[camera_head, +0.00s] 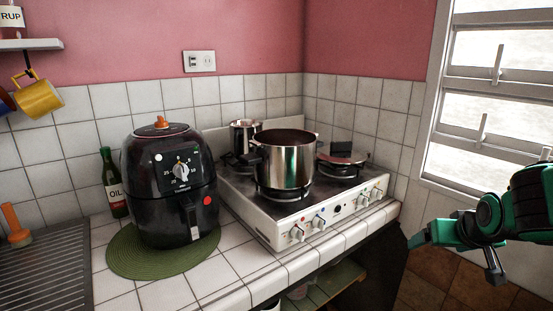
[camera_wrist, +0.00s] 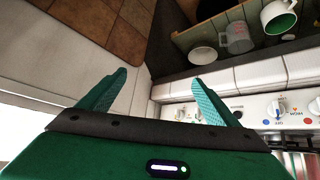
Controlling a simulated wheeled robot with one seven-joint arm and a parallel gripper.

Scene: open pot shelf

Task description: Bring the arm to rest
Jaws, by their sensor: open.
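My arm with its green and black gripper (camera_head: 456,256) is at the right of the head view, in the air to the right of the stove and counter. In the wrist view my gripper (camera_wrist: 160,98) shows two teal fingers spread apart with nothing between them. The fingers point past the counter's front edge, with the floor and an open shelf below. The gripper appears apart from the stove, and no object is held.
A white stove (camera_head: 272,222) carries a steel pot (camera_head: 287,163). A black air fryer (camera_head: 168,190) stands on a green mat (camera_head: 125,262). A window (camera_head: 485,110) is at the right. Below the counter, an open shelf holds a white mug (camera_wrist: 279,17) and a measuring cup (camera_wrist: 238,38).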

